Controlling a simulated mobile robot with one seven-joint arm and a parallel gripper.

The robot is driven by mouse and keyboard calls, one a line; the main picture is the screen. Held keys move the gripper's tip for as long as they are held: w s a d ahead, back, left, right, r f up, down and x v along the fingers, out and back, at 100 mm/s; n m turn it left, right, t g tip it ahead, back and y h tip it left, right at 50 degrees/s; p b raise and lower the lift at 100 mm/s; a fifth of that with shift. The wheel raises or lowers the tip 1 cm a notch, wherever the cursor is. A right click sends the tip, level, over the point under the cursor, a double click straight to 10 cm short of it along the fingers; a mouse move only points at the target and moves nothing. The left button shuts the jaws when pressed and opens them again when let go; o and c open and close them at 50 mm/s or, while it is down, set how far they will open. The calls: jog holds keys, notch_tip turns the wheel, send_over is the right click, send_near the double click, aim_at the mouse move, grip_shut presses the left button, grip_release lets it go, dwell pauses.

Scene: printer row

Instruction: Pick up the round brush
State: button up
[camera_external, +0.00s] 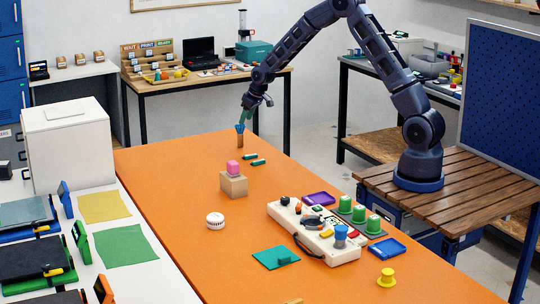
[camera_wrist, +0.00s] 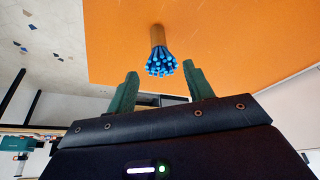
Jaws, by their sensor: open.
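The round brush (camera_wrist: 161,62) has a tuft of blue bristles and a short wooden handle. In the wrist view the bristle end faces the camera, just ahead of and between the fingertips. In the outside view the brush (camera_external: 240,139) stands upright, bristles up, near the far left edge of the orange table (camera_external: 190,180). My gripper (camera_wrist: 160,71) is open, with one green finger on each side of the bristles and nothing held. In the outside view my gripper (camera_external: 243,117) is just above the brush; I cannot tell whether it touches.
Two small teal pieces (camera_external: 254,159) lie near the brush. A white device (camera_external: 315,230) and several small items fill the near right. The table around the brush is mostly clear.

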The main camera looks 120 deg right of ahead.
aim_at(239, 131)
jog(key=shift+d+x, duration=0.15)
jog(key=shift+x, duration=2)
jog(key=shift+d+x, duration=0.15)
jog(key=shift+x, duration=2)
jog(key=shift+w+r, duration=0.1)
jog(key=shift+w, duration=0.1)
jog(key=c, duration=1.1)
